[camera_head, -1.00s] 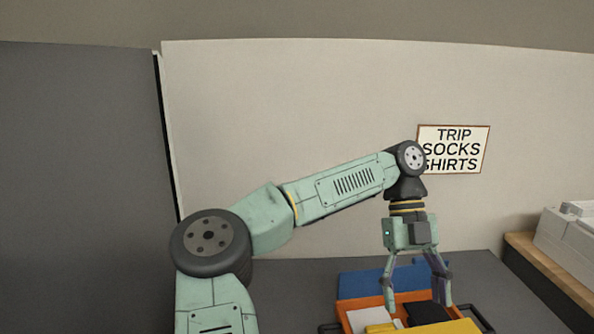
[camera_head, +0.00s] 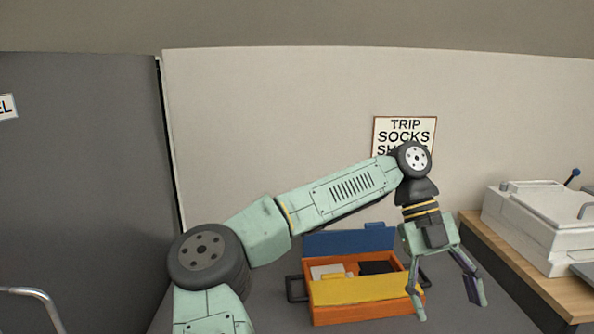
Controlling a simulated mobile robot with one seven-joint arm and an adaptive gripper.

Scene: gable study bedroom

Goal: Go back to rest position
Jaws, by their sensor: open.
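My gripper (camera_head: 449,296) hangs from my green arm at the right of the head view. Its fingers are spread wide and nothing shows between them. The left finger overlaps the right end of an orange case (camera_head: 365,313) in the picture; I cannot tell whether they touch. The case has a raised blue lid (camera_head: 350,242) at its back and a yellow panel (camera_head: 362,288) along its front. A white item (camera_head: 327,271) and a black item (camera_head: 376,267) lie inside it.
A sign (camera_head: 405,128) on the wall reads TRIP, SOCKS and a partly hidden third line. A white machine (camera_head: 540,225) stands on a wooden surface (camera_head: 515,262) at the right. A metal rail (camera_head: 35,294) shows at the lower left.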

